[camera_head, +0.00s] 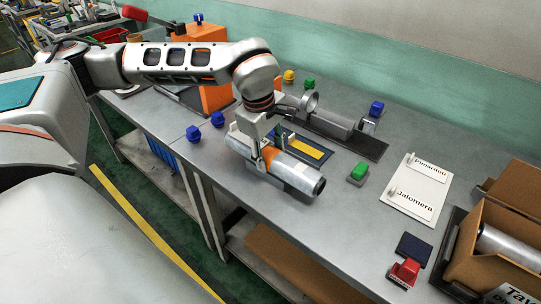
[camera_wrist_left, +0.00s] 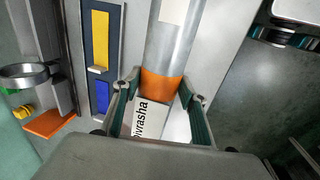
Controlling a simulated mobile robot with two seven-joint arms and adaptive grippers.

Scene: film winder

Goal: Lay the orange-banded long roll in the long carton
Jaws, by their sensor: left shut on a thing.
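A long silver roll with an orange band (camera_head: 300,175) is over the worktable near its front edge, tilted across the view. My left gripper (camera_head: 262,150) is shut on it at the band. In the left wrist view the roll (camera_wrist_left: 175,40) lies between the two fingers of the gripper (camera_wrist_left: 158,88), with the orange band between the fingertips. A white label with partly hidden lettering shows below the band. A brown cardboard carton (camera_head: 470,268) stands open at the right edge, partly cut off, with a silver roll (camera_head: 508,246) inside. My right gripper is not in view.
A winder with a metal ring (camera_head: 310,103) and dark base stands behind the roll. A tray with a yellow strip (camera_head: 305,148), a green knob (camera_head: 358,173), blue knobs (camera_head: 193,132), a white name card (camera_head: 418,188) and a red stamp-like object (camera_head: 404,272) are around.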

